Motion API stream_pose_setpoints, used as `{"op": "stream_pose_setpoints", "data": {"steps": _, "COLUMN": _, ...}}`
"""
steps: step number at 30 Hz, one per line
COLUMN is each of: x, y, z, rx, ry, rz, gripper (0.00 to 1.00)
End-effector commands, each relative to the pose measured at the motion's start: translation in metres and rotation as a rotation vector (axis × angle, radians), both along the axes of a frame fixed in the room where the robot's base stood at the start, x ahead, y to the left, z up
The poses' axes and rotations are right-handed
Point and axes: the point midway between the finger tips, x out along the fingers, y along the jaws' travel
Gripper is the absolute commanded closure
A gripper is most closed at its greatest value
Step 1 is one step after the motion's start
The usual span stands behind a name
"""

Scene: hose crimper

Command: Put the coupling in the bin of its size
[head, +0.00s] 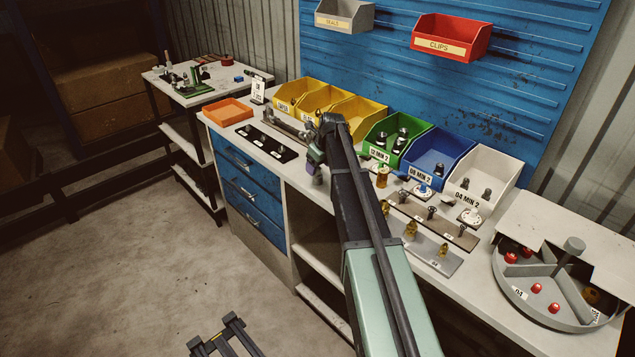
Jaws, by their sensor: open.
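My gripper (314,174) is small in the head view, at the far end of my arm over the bench beside the yellow bins. It is open, and I see nothing held in it. Brass fittings (410,230) and dark fittings (431,212) stand on strips in front. I cannot tell which coupling is the task's. My arm hides part of the bench.
Three yellow bins (355,116) stand left of the green bin. An orange tray (228,111) and a black strip with dark fittings (285,152) lie at left. A round divided tray (510,290) with red pieces stands at right. Red and grey bins (450,35) hang above.

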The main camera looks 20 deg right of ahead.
Motion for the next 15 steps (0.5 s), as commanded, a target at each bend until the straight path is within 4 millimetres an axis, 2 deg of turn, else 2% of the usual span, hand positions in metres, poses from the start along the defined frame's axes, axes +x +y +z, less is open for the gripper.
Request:
{"op": "stream_pose_setpoints", "data": {"steps": 1, "x": 0.003, "y": 0.001, "z": -0.017, "rx": 0.000, "ry": 0.000, "rz": 0.001, "gripper": 0.33}}
{"op": "stream_pose_setpoints", "data": {"steps": 3, "x": 0.006, "y": 0.002, "z": -0.032, "rx": 0.000, "ry": 0.000, "rz": 0.001, "gripper": 0.33}}
{"op": "stream_pose_setpoints", "data": {"steps": 6, "x": 0.011, "y": 0.003, "z": -0.047, "rx": 0.000, "ry": 0.000, "rz": 0.001, "gripper": 0.33}}
{"op": "stream_pose_setpoints", "data": {"steps": 13, "x": 0.012, "y": 0.004, "z": -0.043, "rx": 0.000, "ry": 0.000, "rz": 0.001, "gripper": 0.33}}
{"op": "stream_pose_setpoints", "data": {"steps": 15, "x": 0.012, "y": 0.004, "z": -0.043, "rx": 0.000, "ry": 0.000, "rz": 0.001, "gripper": 0.42}}
